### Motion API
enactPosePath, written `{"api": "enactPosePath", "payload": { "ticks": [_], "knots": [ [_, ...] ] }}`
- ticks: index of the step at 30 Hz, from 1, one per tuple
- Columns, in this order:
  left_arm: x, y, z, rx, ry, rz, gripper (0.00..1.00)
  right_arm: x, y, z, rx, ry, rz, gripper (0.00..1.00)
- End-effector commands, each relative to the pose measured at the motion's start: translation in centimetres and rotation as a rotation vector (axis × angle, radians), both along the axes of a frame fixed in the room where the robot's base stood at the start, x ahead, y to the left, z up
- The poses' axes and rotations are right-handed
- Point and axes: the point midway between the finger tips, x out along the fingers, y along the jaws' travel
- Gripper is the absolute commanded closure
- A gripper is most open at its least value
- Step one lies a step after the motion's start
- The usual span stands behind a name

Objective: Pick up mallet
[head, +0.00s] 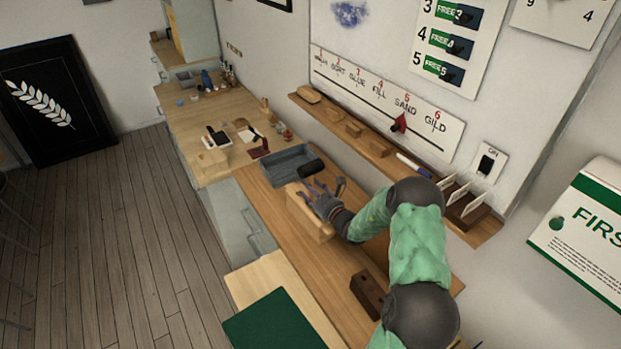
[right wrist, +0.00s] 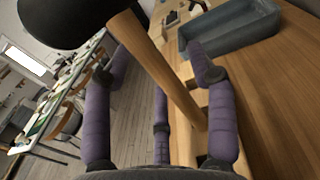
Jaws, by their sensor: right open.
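The mallet has a black head (head: 311,168) and a pale wooden handle. In the right wrist view, its head fills the top left and its handle (right wrist: 160,70) slants down between my fingers. My right gripper (head: 318,192) is open, with purple fingers spread around the handle. It also shows in the right wrist view (right wrist: 165,85). In the head view, the fingers are just above a wooden block (head: 308,220) on the bench and hide most of the handle. I cannot tell whether any finger touches the handle. My left gripper is out of view.
A blue-grey tray (head: 272,167) lies just beyond the mallet head. A narrow wall shelf (head: 330,122) with wooden blocks runs along the right. A dark brown block (head: 368,291) sits nearer on the bench. The bench front (head: 262,205) is bare.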

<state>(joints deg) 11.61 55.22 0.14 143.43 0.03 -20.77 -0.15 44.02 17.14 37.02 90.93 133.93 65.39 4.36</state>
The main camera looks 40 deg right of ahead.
Motion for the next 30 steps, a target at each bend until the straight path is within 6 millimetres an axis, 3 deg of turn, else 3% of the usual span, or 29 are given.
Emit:
{"api": "enactPosePath", "payload": {
  "ticks": [8,12,14,24,30],
  "knots": [
    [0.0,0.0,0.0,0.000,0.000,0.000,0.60,0.5,-0.1,0.0,-0.001,0.000,-0.001,0.46],
    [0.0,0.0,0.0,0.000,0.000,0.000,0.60,0.5,-0.1,0.0,0.000,0.000,-0.001,0.85],
    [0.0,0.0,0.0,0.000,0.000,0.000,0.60,0.4,-0.1,0.0,-0.001,0.000,-0.001,1.00],
    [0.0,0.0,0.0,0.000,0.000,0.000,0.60,0.5,-0.1,0.4,-0.002,-0.002,-0.001,1.00],
    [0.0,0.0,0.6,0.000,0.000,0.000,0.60,0.5,-0.1,3.2,-0.004,-0.006,-0.001,1.00]
  ]
}}
